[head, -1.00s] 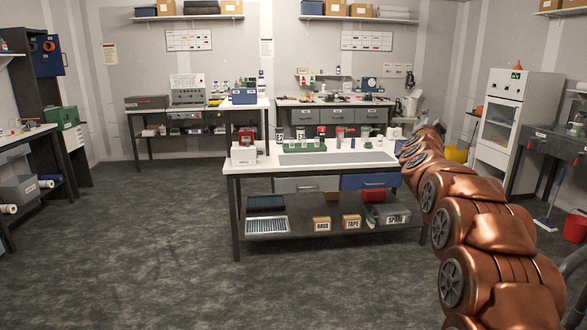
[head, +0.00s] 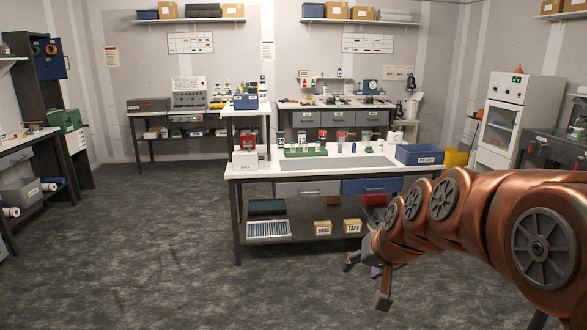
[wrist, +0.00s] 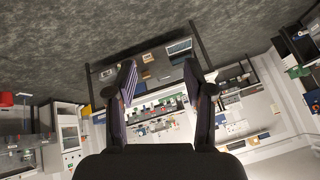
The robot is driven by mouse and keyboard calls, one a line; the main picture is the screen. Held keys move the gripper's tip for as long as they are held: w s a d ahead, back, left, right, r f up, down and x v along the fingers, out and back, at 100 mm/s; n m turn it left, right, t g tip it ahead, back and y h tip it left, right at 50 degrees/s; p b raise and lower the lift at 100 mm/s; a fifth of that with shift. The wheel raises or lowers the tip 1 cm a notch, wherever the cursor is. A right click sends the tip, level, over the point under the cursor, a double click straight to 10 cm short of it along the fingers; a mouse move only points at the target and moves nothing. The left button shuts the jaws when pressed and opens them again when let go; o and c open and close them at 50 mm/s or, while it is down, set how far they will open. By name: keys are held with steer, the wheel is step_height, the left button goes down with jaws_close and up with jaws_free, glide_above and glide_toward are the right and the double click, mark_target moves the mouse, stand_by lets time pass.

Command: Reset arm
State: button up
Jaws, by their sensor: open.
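My copper-coloured arm (head: 480,215) reaches in from the right in the head view, bent low in front of the centre bench. My gripper (head: 367,281) hangs at its end, at about the height of the bench's lower shelf. In the wrist view my gripper (wrist: 160,66) shows two dark fingers spread apart with nothing between them. That view is upside down, with the floor at the top and the bench beyond the fingers.
The centre bench (head: 410,169) bears a green rack (head: 306,153), a white box (head: 245,160) and a blue bin (head: 420,154). Boxes labelled BAGS (head: 323,227) and TAPE (head: 352,225) sit on its lower shelf. The floor (head: 150,250) at left is clear.

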steer(key=s+f+g, duration=0.2)
steer(key=s, duration=0.6)
steer(key=s+f+n+g, duration=0.1)
steer(key=s+f+g, duration=0.1)
steer(key=s, duration=0.6)
steer(key=shift+d+f+h+p, duration=0.25)
steer(key=shift+f+h+p, duration=0.15)
steer(key=shift+f, duration=0.05)
steer(key=s+d+f+g, duration=0.1)
steer(key=s, duration=0.4)
steer(key=s+d+f+g+h, duration=0.1)
steer(key=s+g, duration=0.1)
steer(key=s, duration=0.4)
steer(key=s+d+f+g, duration=0.1)
steer(key=s, duration=0.5)
steer(key=shift+d+f+n+p, duration=0.1)
steer(key=shift+d+n+p, duration=0.05)
steer(key=shift+n+p, duration=0.25)
